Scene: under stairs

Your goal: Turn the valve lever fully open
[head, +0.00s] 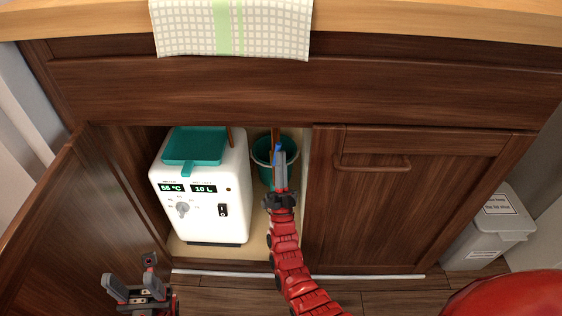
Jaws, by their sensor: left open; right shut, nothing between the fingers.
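A small blue lever (277,149) shows on a copper pipe (275,136) inside the open cabinet, and it looks like the valve lever. The valve body is mostly hidden behind my gripper. My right gripper (281,160) reaches into the cabinet, shut and empty, with its fingertips at the blue lever. I cannot tell whether they touch it. My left gripper (134,287) is open and empty at the lower left, outside the cabinet near the open door.
A white water heater (205,222) with a teal tray stands left of my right arm. A teal bucket (291,148) is behind my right gripper. The open door (75,235) is at left, a closed door (400,215) at right. A grey bin (490,225) stands far right.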

